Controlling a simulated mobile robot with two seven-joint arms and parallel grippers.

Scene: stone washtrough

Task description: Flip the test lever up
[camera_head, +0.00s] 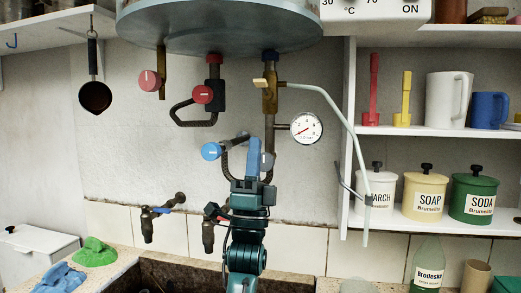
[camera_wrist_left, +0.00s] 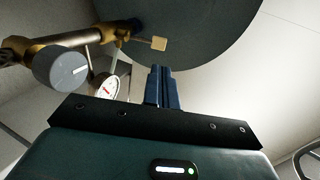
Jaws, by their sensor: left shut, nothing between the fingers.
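The test lever, a small pale yellow tab (camera_head: 260,83), sticks out to the left from the brass valve (camera_head: 270,95) under the boiler (camera_head: 218,22). In the left wrist view, the lever's tab (camera_wrist_left: 159,43) shows beyond my fingertips, in front of the dark round boiler underside (camera_wrist_left: 200,40). My left gripper (camera_head: 260,148) points upward below the valve, in front of the pipes. It is shut and empty, its blue fingers (camera_wrist_left: 160,85) together and apart from the lever. My right gripper is not in view.
A pressure gauge (camera_head: 306,128) sits right of the valve pipe, with a thin bent tube (camera_head: 345,112) beyond it. A blue knob (camera_head: 211,151) and red knobs (camera_head: 203,94) are on the left. Shelves with canisters (camera_head: 425,195) stand on the right.

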